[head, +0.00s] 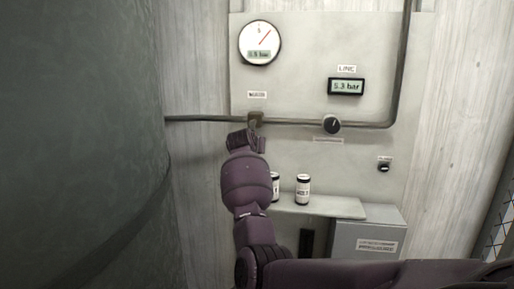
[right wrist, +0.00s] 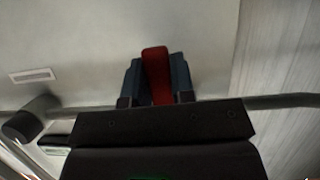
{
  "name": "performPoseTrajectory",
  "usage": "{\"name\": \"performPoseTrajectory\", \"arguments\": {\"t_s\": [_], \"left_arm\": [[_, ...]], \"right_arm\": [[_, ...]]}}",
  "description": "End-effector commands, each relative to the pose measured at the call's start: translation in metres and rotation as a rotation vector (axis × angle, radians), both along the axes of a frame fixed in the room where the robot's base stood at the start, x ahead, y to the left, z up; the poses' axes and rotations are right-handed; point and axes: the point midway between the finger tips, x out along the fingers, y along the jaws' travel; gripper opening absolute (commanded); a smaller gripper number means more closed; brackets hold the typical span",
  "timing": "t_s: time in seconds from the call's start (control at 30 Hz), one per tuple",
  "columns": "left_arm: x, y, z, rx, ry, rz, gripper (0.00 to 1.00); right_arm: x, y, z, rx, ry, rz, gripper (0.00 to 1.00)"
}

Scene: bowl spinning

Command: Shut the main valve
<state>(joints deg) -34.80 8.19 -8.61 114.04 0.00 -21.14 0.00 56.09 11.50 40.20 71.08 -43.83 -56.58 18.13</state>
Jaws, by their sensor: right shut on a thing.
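The main valve (head: 256,117) sits on the horizontal pipe below a small label on the wall panel, mostly hidden by my right gripper (head: 252,129). In the right wrist view, its red lever (right wrist: 155,75) stands between the two blue-grey fingers of my right gripper (right wrist: 155,85), which is shut on it. The lever appears to lie across the pipe in that view. The valve body is hidden behind the gripper there. My left gripper is not in view.
The pipe (head: 290,123) carries a dark round knob (head: 332,124) to the right. Above are a round gauge (head: 260,43) and a line display (head: 346,87) reading about 5.3 bar. Cans (head: 303,189) stand on a shelf (head: 335,209) below. A large dark tank (head: 75,130) fills the left.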

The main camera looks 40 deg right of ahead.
Motion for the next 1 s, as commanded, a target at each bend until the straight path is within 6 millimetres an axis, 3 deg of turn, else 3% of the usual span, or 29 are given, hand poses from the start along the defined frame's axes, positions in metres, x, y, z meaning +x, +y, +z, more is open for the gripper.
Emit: {"name": "performPoseTrajectory", "arguments": {"t_s": [0.67, 0.7, 0.8, 0.83, 1.0], "left_arm": [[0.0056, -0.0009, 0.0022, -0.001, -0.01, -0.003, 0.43], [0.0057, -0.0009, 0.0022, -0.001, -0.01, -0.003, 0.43], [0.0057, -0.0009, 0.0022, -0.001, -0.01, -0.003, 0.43], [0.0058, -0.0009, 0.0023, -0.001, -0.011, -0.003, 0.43], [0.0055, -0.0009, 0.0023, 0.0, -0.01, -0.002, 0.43]], "right_arm": [[0.0038, 0.0036, -0.0014, 0.042, -0.046, 0.0, 0.0], [0.0039, 0.0037, -0.0014, 0.042, -0.046, 0.0, 0.3], [0.0038, 0.0035, -0.0011, 0.041, -0.044, 0.001, 0.45], [0.0037, 0.0035, -0.001, 0.039, -0.045, 0.0, 0.49], [0.0035, 0.0031, -0.0005, 0.037, -0.044, 0.0, 0.49]]}}
